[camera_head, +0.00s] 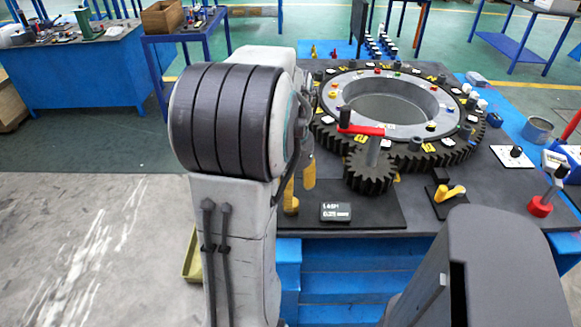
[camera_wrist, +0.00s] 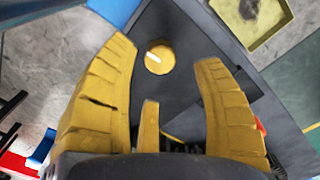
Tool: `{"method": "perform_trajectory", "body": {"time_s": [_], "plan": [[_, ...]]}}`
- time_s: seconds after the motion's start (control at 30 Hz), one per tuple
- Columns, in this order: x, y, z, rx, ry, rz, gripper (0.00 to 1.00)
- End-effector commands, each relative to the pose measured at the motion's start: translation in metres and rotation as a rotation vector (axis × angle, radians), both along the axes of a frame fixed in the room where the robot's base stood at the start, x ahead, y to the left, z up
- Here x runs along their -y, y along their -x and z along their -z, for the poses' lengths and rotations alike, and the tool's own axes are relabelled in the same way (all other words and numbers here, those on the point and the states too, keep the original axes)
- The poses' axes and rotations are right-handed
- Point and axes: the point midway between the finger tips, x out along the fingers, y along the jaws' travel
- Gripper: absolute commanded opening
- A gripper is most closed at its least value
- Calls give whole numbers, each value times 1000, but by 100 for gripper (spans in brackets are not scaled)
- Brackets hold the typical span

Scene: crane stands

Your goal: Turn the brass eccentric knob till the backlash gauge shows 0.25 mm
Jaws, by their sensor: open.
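The brass eccentric knob (camera_wrist: 159,57) shows in the wrist view as a round brass disc with a white pointer line, on a dark plate. My gripper (camera_wrist: 167,50) is open, its yellow fingers on either side of the knob; I cannot tell whether they touch it. In the head view, my gripper (camera_head: 306,178) is partly hidden behind my arm, above the left end of the plate. The backlash gauge (camera_head: 336,212) is a small black display with two lines of white text; the lower seems to read 0.25 mm, but it is small.
A dark pinion gear (camera_head: 370,172) with a red-handled crank (camera_head: 360,129) meshes with the large slewing ring gear (camera_head: 452,150). A yellow lever (camera_head: 449,193) and a red-based joystick (camera_head: 541,205) stand to the right. A yellow tray (camera_wrist: 262,15) lies beyond the bench edge.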

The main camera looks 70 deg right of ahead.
Motion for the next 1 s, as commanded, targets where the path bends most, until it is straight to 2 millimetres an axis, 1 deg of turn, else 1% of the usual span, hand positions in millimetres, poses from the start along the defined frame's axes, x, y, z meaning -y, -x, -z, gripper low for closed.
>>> {"method": "perform_trajectory", "body": {"time_s": [0.03, 0.2, 0.4, 0.6, 1.0], "plan": [[1, 0, -10, 1, 5, 0, 60], [0, 0, -37, 0, 3, 0, 60], [0, 0, -59, 0, 0, 0, 60], [0, 0, -69, 0, -1, 0, 60], [-1, 0, -71, 0, -2, 0, 60]]}}
